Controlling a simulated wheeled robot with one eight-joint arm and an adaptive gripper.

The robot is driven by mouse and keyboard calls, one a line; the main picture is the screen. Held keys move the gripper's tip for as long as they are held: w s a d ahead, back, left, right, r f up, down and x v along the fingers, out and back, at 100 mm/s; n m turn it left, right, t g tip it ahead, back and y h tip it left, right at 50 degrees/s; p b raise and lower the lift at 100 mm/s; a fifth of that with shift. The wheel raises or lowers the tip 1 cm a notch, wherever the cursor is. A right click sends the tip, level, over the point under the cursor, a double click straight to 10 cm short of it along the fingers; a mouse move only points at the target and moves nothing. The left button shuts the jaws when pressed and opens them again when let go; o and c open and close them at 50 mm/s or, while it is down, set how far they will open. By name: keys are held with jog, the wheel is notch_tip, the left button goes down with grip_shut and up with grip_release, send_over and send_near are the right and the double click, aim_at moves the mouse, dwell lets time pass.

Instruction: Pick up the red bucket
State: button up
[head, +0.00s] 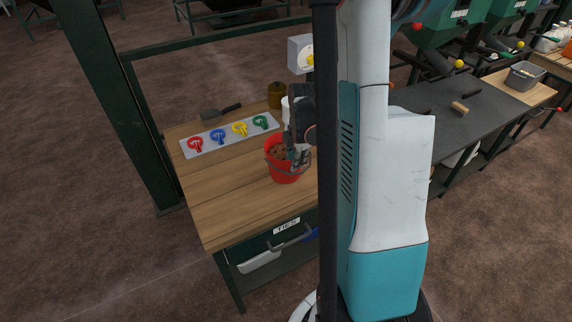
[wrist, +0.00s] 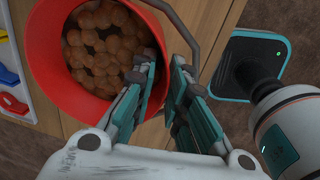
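The red bucket (head: 285,172) stands upright on the wooden worktop, near its right side. Its dark wire handle shows in both views. In the wrist view the bucket (wrist: 44,52) is seen from above, with many round brown pieces (wrist: 105,50) inside. My gripper (head: 299,153) is at the bucket's right side, pointing down. In the wrist view my gripper (wrist: 165,65) has its fingers apart, with a narrow gap between them. The left finger overlaps the bucket's opening and the right finger is outside, by the handle. Contact with the rim is not clear.
A grey tray (head: 222,142) with red, blue, yellow and green pieces lies behind the bucket. A scoop (head: 220,112), a brown jar (head: 277,95) and a white container (head: 285,108) stand farther back. The worktop's front left (head: 225,205) is clear. A dark table (head: 455,118) is at right.

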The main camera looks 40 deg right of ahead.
jog(key=f, duration=0.1)
jog(key=f+b, duration=0.1)
jog(key=f, duration=0.2)
jog(key=shift+w+f+b, duration=0.3)
jog(key=shift+b, duration=0.05)
jog(key=shift+r, duration=0.1)
grip_shut()
jog(key=shift+r, duration=0.1)
notch_tip(320, 180, up, 20)
jog(key=p, duration=0.6)
